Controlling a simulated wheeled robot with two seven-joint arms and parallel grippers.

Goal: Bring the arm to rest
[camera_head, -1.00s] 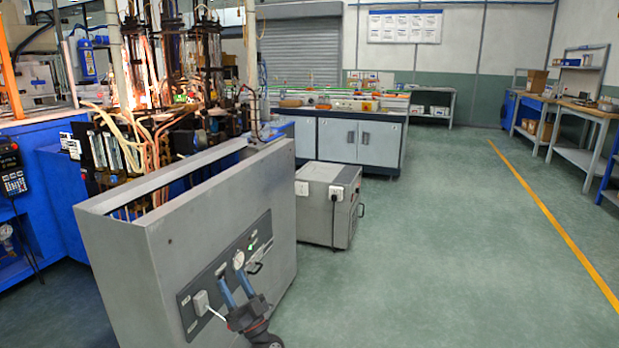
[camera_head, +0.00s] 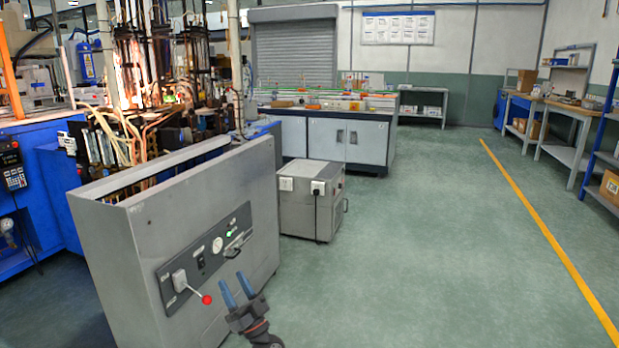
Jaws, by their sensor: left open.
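My left gripper (camera_head: 238,290) is at the bottom centre of the head view. Its two blue fingers point up and are apart, with nothing between them. It stands in front of the grey machine cabinet (camera_head: 120,250), to the right of the cabinet's dark control panel (camera_head: 206,262). The panel carries a lever with a red knob (camera_head: 206,299), a white round gauge (camera_head: 217,245) and a small green light (camera_head: 229,234). The gripper looks apart from the lever. My right gripper is not in view.
A grey box unit (camera_head: 312,200) stands on the floor behind the cabinet's right end. A grey-and-black workbench (camera_head: 340,140) is farther back. Blue machinery (camera_head: 25,190) fills the left. The green floor (camera_head: 430,240) is open to the right, crossed by a yellow line (camera_head: 545,235).

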